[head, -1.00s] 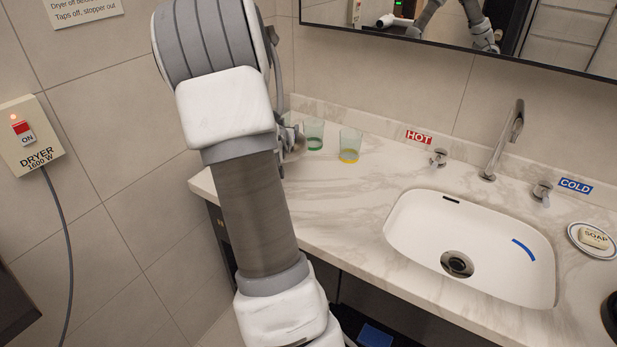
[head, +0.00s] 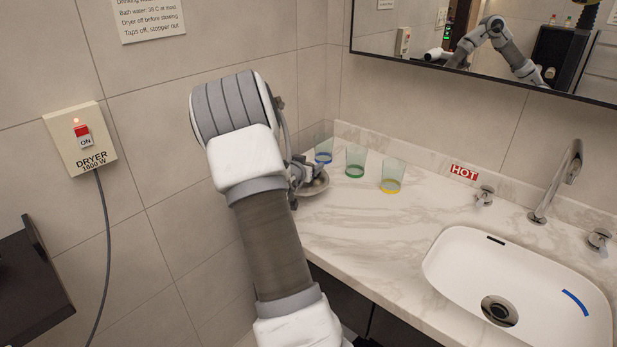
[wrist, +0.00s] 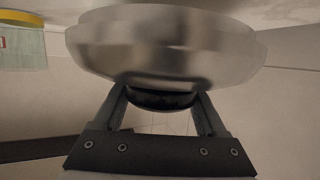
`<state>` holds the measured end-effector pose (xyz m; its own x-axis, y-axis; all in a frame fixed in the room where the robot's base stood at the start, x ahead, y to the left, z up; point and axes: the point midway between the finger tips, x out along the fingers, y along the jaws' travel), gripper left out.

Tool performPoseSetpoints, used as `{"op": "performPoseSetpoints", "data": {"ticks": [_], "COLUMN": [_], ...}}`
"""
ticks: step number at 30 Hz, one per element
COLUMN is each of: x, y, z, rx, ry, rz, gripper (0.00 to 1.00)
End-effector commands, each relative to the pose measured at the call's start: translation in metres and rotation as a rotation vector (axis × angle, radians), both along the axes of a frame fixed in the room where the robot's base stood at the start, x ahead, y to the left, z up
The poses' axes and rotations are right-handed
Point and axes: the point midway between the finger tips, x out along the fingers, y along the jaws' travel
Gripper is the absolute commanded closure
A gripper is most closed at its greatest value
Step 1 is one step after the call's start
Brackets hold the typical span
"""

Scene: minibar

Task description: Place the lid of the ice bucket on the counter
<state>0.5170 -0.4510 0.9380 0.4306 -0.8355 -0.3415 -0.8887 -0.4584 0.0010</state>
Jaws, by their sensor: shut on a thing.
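A round, shiny metal lid (head: 315,185) is at the left end of the marble counter (head: 345,220), in front of the glasses in the head view. In the wrist view the lid (wrist: 165,45) fills the upper middle, with its dark knob (wrist: 160,99) between my fingers. My gripper (wrist: 160,103) is shut on that knob. In the head view my gripper (head: 300,172) is partly hidden behind my arm. The lid is at or just above the counter top; I cannot tell whether it touches. The ice bucket is not in view.
Three glasses stand behind the lid, banded blue (head: 323,150), green (head: 355,162) and yellow (head: 392,176). A white sink (head: 520,270) and a tap (head: 560,180) are to the right. The counter between lid and sink is clear. A dryer box (head: 80,140) hangs on the left wall.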

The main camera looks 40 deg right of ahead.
Motion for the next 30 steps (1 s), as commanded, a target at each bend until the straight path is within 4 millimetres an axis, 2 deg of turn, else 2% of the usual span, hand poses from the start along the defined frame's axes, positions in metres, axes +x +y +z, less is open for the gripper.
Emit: {"op": "performPoseSetpoints", "data": {"ticks": [10,21,22,26,30], "x": [0.001,0.001,0.001,0.001,0.001], "y": [0.000,0.000,0.000,0.000,0.000], "z": [-0.040,-0.044,-0.043,-0.043,-0.043], "rx": [0.000,-0.001,0.000,0.000,0.000], "ry": [0.000,-0.002,-0.001,0.000,0.000], "rz": [-0.001,0.000,0.000,0.000,0.000], "gripper": [0.91,0.91,0.22,0.00,0.00]}}
